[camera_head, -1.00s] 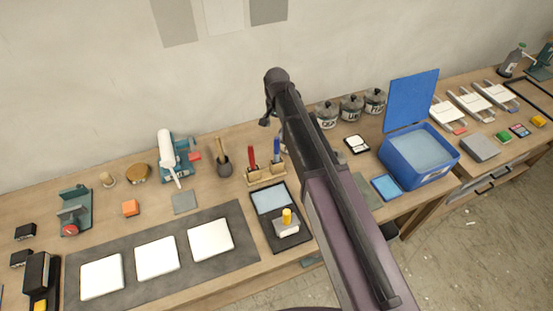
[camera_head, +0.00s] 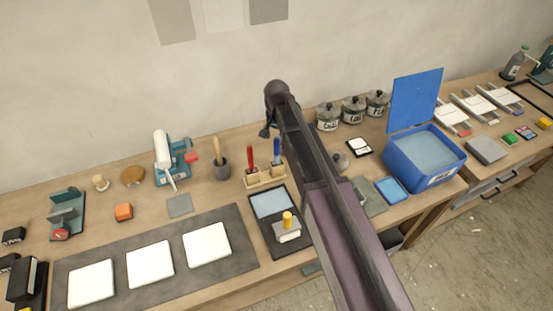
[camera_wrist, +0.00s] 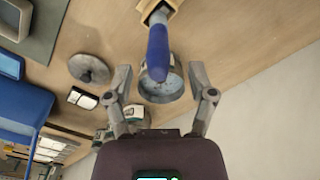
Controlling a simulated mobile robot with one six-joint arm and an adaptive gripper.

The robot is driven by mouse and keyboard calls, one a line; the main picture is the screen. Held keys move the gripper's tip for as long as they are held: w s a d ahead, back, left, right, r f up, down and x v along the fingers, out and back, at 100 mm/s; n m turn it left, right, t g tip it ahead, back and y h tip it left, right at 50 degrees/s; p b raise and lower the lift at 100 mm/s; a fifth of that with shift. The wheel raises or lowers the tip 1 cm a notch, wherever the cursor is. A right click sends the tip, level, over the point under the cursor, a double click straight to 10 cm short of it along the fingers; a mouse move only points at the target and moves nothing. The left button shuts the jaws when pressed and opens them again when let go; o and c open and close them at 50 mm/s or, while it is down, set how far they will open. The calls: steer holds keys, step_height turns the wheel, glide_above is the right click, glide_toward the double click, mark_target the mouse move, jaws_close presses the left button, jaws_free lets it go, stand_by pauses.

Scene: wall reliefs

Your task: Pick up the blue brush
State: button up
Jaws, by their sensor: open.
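The blue brush (camera_head: 277,152) stands upright in the right slot of a small wooden holder (camera_head: 253,180). A red-handled brush (camera_head: 249,158) stands in the left slot. In the wrist view the blue brush's handle (camera_wrist: 158,52) points toward the camera, with its light lower part in the wooden holder (camera_wrist: 164,8). My gripper (camera_wrist: 161,80) is open and empty, its fingers on either side of the handle's end in that view. I cannot tell how far the handle is from the fingers. In the head view my gripper (camera_head: 268,130) is small and dark, close to the blue handle's top.
Lidded pots (camera_head: 327,117) stand behind my arm to the right. One open round pot (camera_wrist: 160,82) shows below the handle in the wrist view. A dark tray (camera_head: 277,238) with a yellow-knobbed block lies in front. A blue open box (camera_head: 420,160) stands right.

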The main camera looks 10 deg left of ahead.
steer(key=shift+f, duration=0.15)
steer(key=b, duration=0.5)
glide_above(277, 163)
steer(key=shift+w+a+f, duration=0.1)
steer(key=shift+w+f, duration=0.1)
steer(key=shift+f, duration=1.05)
steer(key=shift+w+a+f, duration=0.1)
steer(key=shift+w+f, duration=0.1)
steer(key=shift+f, duration=1)
jaws_close()
